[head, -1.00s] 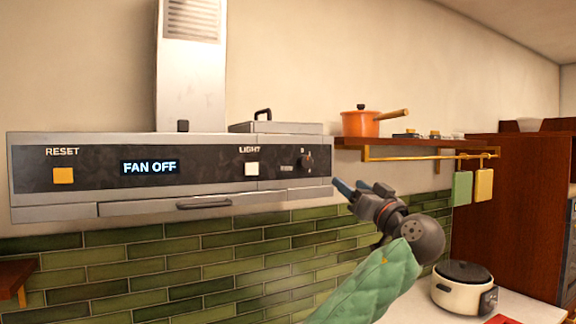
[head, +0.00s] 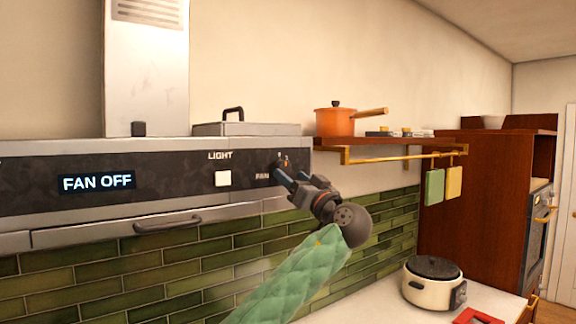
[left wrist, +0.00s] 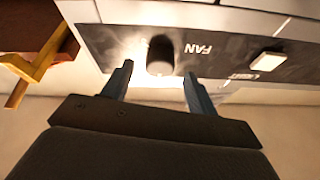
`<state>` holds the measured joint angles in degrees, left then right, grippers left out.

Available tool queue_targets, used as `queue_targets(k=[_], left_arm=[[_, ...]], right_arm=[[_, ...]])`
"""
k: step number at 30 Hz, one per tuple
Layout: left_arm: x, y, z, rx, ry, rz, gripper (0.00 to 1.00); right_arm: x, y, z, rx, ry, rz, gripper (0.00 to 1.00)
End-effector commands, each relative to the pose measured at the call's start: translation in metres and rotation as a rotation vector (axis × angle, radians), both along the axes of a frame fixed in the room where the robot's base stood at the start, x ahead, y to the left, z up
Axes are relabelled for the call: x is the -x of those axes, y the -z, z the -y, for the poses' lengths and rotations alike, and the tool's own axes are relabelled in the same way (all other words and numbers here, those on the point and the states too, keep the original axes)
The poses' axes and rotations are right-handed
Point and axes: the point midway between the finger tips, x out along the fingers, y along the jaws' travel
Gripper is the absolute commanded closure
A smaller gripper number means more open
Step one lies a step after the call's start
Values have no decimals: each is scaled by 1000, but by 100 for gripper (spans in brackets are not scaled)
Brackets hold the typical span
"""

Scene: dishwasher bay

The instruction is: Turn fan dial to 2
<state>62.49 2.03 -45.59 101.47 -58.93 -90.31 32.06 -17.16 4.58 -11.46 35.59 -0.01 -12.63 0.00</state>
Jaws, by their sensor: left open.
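The range hood panel (head: 185,184) is dark, and its display (head: 97,181) reads FAN OFF. The fan dial (left wrist: 161,54) is a dark round knob beside the FAN label in the left wrist view. In the head view my left gripper largely covers the dial. My left gripper (head: 282,174) is open, with blue fingertips at the right end of the panel. In the left wrist view its fingers (left wrist: 158,84) stand apart on either side of the dial, just short of it. I cannot tell whether they touch it. My right gripper is not in view.
A white LIGHT button (head: 222,179) sits left of the dial. A wooden shelf (head: 372,142) with a brass rail and an orange pot (head: 336,122) is to the right. A rice cooker (head: 432,282) stands on the counter below.

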Motion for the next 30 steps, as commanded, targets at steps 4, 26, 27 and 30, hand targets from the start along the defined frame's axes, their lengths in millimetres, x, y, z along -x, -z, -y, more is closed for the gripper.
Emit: queue_targets(k=[4,26,27,30], left_arm=[[-12,-9,-8,-1,0,0,42],[-21,-10,-15,1,1,0,83],[-21,-10,-15,1,1,0,86],[-21,-10,-15,0,1,0,86]], right_arm=[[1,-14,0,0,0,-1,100],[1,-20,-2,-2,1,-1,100],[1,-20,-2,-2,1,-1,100],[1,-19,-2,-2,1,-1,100]])
